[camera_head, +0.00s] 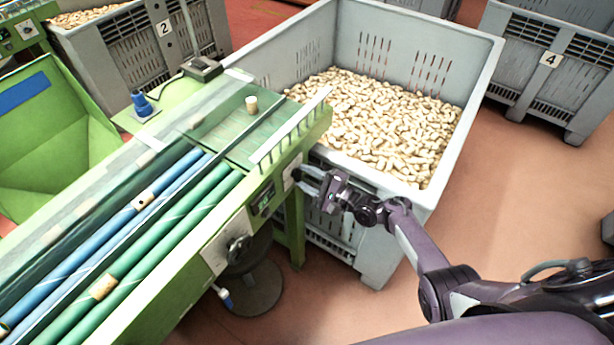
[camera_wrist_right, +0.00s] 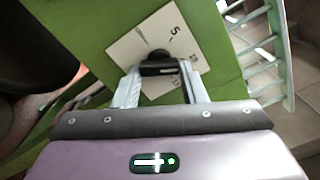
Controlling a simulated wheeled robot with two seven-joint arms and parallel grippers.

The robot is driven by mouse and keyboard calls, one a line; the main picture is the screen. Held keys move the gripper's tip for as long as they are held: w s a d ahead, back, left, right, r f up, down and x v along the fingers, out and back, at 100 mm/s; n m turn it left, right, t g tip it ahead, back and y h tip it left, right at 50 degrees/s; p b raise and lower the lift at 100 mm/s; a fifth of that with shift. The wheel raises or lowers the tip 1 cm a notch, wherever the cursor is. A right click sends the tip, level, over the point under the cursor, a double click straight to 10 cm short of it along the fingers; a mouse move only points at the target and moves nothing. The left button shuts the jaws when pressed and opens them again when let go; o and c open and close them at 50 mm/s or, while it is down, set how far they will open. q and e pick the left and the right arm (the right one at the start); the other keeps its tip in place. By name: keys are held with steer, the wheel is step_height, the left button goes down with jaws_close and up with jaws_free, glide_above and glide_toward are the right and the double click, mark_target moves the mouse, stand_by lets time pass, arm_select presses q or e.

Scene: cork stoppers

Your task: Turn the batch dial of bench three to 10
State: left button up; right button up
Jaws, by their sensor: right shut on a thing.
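The green bench (camera_head: 170,300) runs across the left of the head view. Its batch dial is on the side face near the right end, on a white plate (camera_head: 291,172). In the right wrist view the dial's black knob (camera_wrist_right: 160,69) sits between the two fingers of my right gripper (camera_wrist_right: 161,85), which is shut on it. The white plate (camera_wrist_right: 143,42) shows a 5 and other printed marks, partly hidden by knob and fingers; the pointer's reading is unclear. In the head view my right gripper (camera_head: 309,182) reaches the dial from the right. My left gripper is out of view.
A large grey crate (camera_head: 485,45) full of corks stands just behind and right of my right gripper. A small display (camera_head: 263,198) and a black handwheel (camera_head: 238,250) are left of the dial. A round stool (camera_head: 255,290) stands below.

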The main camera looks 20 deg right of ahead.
stand_by(0.5)
steer(key=o, duration=1)
steer(key=shift+d, duration=0.1)
steer(key=v, duration=0.7)
steer(key=shift+s+d+p, duration=0.25)
steer(key=shift+s+p, duration=0.05)
steer(key=shift+p, duration=0.05)
steer(key=shift+f, duration=0.15)
